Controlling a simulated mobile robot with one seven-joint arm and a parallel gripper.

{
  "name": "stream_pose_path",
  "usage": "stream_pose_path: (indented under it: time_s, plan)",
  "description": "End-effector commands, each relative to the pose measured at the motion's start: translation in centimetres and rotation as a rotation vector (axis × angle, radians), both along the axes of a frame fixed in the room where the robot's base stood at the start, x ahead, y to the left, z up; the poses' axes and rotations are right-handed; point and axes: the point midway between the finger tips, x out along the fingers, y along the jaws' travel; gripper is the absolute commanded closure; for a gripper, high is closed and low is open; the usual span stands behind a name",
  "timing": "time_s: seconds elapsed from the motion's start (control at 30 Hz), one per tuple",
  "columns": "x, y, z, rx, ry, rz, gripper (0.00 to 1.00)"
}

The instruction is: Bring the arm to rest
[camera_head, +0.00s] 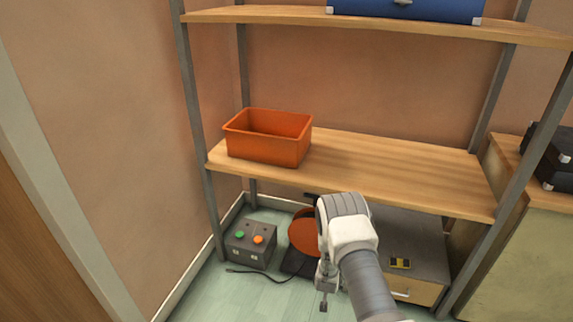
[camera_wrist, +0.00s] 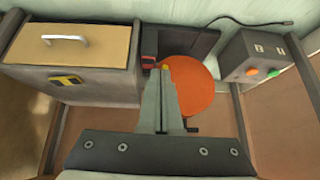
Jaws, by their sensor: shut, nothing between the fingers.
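My gripper (camera_head: 324,303) hangs below the middle shelf in the head view, pointing down in front of the low items on the floor. In the wrist view my gripper (camera_wrist: 165,72) is shut, its fingertips together with nothing between them. Beyond the fingertips lies a round orange-red disc (camera_wrist: 197,92), partly covered by the fingers. The disc also shows in the head view (camera_head: 302,232), partly hidden by my arm. Whether the fingertips touch the disc cannot be told.
A grey box with green and orange buttons (camera_head: 250,243) stands left of my gripper, its cable on the floor. A grey cabinet (camera_head: 418,240) with a wooden drawer bears a yellow-black item (camera_head: 400,263). An orange bin (camera_head: 268,137) sits on the middle shelf (camera_head: 400,170); the shelf's right part is bare.

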Motion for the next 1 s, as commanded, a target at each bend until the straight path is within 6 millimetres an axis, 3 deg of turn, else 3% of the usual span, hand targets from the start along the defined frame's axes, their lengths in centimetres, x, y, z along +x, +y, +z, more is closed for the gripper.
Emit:
stream_pose_path:
  time_s: [0.03,0.2,0.47,0.77,1.0]
  plan:
    - [1.0,0.3,2.3,0.01,-0.005,0.005,1.0]
    - [2.9,1.1,9.5,0.041,0.002,0.028,1.0]
    - [3.3,2.0,21.0,0.081,0.017,0.071,1.0]
    - [0.2,2.6,33.3,0.106,0.034,0.13,1.0]
    - [-4.5,2.6,41.7,0.109,0.047,0.176,1.0]
